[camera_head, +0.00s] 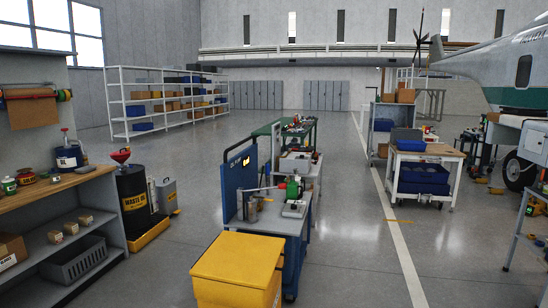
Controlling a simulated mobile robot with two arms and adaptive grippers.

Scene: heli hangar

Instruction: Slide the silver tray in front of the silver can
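A small silver can (252,211) stands upright on the grey top of a blue work cart (272,221) in the middle of the view. A flat, light silver-grey item that may be the silver tray (293,210) lies to its right on the same top. A green item (293,189) stands just behind or on the flat item; I cannot tell which. Neither of my grippers shows in the head view. The can and the flat item look small from here, and their details are hard to make out.
A yellow bin (238,270) stands in front of the cart. A wooden-topped bench (58,185) and a black waste oil drum (135,200) are on the left. A white cart with blue bins (424,175) stands right. Open floor (355,240) lies right of the blue cart.

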